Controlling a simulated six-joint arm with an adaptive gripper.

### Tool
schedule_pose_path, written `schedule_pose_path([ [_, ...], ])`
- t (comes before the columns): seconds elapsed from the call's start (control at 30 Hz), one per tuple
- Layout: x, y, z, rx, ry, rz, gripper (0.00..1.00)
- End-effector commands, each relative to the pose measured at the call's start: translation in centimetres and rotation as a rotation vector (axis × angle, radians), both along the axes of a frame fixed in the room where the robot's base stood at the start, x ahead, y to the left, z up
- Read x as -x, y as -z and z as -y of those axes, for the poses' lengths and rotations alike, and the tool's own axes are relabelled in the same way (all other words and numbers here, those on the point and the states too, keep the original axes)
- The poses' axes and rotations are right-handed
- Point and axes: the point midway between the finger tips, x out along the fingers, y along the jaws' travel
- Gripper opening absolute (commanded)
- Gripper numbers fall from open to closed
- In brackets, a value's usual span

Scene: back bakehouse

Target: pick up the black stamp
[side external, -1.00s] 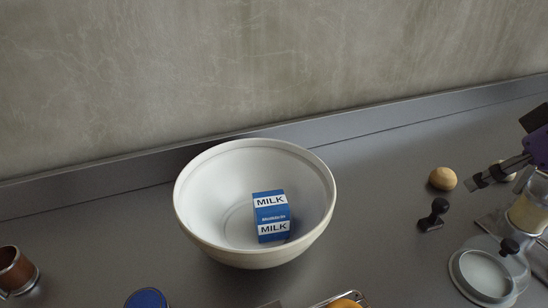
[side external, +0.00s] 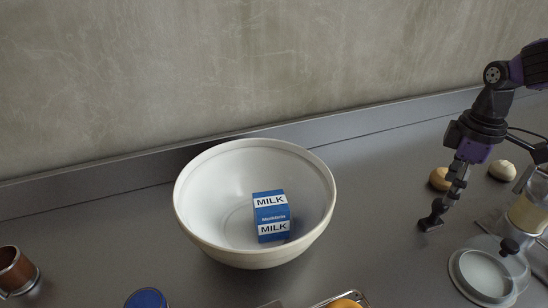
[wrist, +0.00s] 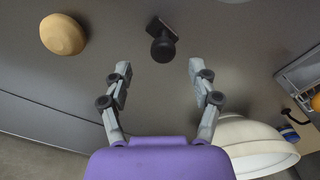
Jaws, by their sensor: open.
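The black stamp (side external: 430,223) stands on the grey counter at the right in the side view, its knob up and partly overlapped by my gripper. In the wrist view the stamp (wrist: 163,46) lies just beyond the fingertips, roughly centred between them. My gripper (side external: 448,198) points down at the stamp from above. In the wrist view its two fingers (wrist: 158,68) are apart with nothing between them. I cannot tell from the side view whether a finger touches the stamp.
A tan bun (side external: 439,179) sits just behind my gripper, and a pale bun (side external: 502,171) is farther right. A glass lid (side external: 487,274) lies in front of the stamp. A large white bowl (side external: 190,222) holding a milk carton (side external: 271,216) stands left, with bare counter between.

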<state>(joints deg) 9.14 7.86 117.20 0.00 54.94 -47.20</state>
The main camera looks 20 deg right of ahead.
Motion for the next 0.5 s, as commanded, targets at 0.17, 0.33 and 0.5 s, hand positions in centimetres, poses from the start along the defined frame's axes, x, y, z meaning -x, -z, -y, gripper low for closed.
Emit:
schedule_pose_path([
  [0.17,0.2,2.6,-0.3,-0.001,0.000,-0.006,0.69],
  [0.33,0.2,4.8,-0.4,-0.001,0.001,-0.004,0.69],
  [0.5,0.1,5.2,-0.4,0.000,0.001,0.001,0.69],
])
